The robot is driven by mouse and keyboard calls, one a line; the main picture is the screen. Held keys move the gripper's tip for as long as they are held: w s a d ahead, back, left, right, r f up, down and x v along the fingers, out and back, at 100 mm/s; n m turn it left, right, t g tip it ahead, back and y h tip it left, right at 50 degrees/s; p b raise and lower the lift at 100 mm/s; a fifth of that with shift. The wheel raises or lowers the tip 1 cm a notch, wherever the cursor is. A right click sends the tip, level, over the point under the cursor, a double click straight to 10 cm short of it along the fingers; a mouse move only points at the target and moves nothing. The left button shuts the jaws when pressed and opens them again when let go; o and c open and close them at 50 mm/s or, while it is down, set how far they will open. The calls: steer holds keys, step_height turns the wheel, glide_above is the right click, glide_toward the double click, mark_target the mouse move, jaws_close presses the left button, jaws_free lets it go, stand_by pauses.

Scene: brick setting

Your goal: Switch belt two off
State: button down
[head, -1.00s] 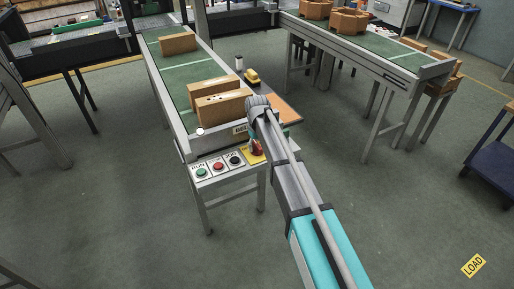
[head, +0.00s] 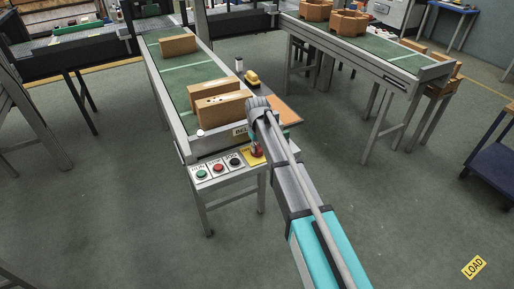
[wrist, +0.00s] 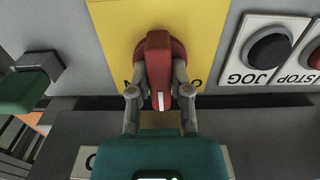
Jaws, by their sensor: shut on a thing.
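A red rotary switch handle (wrist: 158,65) sits on a yellow plate (wrist: 110,30) in the wrist view. The handle stands straight up and down in that view, with a white mark at its lower end. Letters on the plate beside it are partly hidden by my fingers. My gripper (wrist: 159,90) has one finger on each side of the handle and is shut on it. In the head view, the handle (head: 257,151) and yellow plate (head: 246,158) are at the right end of the control panel, partly covered by my arm.
The panel also has a green button (head: 202,174), a red button (head: 219,168) and a black JOG button (wrist: 269,52). Cardboard boxes (head: 222,109) rest on the green belt (head: 168,66) behind it. Another belt (head: 375,47) stands at right. Open floor lies in front.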

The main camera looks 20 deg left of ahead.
steer(key=n, duration=0.8)
steer(key=shift+n, duration=0.3)
stand_by(0.4)
steer(key=c, duration=0.6)
jaws_free()
steer(key=shift+o, duration=0.2)
